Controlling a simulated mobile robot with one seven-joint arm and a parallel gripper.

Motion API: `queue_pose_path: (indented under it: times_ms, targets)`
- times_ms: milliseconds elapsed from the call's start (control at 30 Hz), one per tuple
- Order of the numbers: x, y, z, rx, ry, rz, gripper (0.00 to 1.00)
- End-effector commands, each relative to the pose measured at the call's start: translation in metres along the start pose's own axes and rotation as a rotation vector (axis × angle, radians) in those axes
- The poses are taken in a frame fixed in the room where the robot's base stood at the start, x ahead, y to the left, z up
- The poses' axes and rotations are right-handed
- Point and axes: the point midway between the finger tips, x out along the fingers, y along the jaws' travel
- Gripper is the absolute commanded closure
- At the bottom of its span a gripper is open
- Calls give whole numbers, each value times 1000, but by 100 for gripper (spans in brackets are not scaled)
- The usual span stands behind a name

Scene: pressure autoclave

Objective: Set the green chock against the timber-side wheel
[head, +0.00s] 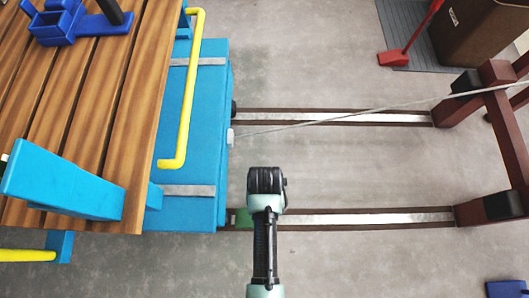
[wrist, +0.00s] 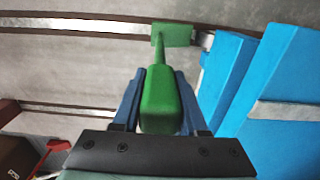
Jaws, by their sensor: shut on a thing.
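The green chock (wrist: 172,36) is a block with a long green handle (wrist: 160,105). My gripper (wrist: 159,74) is shut on the handle, its blue fingers on either side. In the head view my gripper (head: 266,182) is seen from above, its fingertips hidden. Part of the chock (head: 243,218) shows there at the lower rail (head: 370,218), close to the blue cart (head: 208,130).
A yellow handrail (head: 188,90) and wooden deck (head: 95,110) top the cart. A thin cable (head: 340,117) runs from the cart to the dark red frame (head: 505,130) at right. A red shovel-like tool (head: 393,58) lies at upper right. Floor between the rails is clear.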

Motion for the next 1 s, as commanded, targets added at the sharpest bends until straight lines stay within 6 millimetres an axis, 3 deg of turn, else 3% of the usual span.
queue_pose_path:
  times_ms: [267, 567, 967, 1000]
  targets:
    - [17, 0, -3, 0, 6, -1, 100]
    - [56, 0, -3, 0, 6, -1, 100]
    - [59, 0, -3, 0, 5, -1, 100]
    - [61, 0, -1, 0, 1, 0, 56]
